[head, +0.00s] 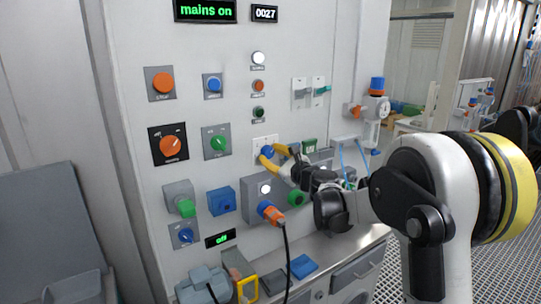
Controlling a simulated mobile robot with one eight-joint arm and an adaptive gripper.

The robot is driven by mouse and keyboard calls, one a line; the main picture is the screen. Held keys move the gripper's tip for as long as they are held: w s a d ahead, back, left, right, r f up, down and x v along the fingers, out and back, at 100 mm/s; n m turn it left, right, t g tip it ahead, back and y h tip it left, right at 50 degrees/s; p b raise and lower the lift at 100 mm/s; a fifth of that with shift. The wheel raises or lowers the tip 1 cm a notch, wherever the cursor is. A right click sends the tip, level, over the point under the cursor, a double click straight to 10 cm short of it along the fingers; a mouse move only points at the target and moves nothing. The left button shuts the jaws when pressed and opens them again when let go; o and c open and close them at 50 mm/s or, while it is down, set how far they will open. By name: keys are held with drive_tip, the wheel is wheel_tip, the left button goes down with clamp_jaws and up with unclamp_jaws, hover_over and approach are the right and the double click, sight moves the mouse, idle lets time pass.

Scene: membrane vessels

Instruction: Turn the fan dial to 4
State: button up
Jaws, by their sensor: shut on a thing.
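My gripper (272,155) has yellow fingers and reaches the panel from the right. Its fingers are shut around a blue knob (267,150) on a pale plate (265,140). The fingers hide part of the knob, and I cannot read its pointer or scale. Its label is too small to read, so I cannot confirm from the writing that it is the fan dial. The panel's upper display (206,9) reads "mains on", and a lower display (220,239) reads "off".
Other panel knobs include a large orange one (171,146) and a green one (218,144). Below my gripper, an orange and blue plug (270,211) with a black cable sticks out. A metal counter (330,250) holds a blue block (301,267). A valve (376,105) stands behind, right.

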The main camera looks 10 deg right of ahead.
drive_tip(key=o, duration=1.2)
drive_tip(key=v, duration=1.2)
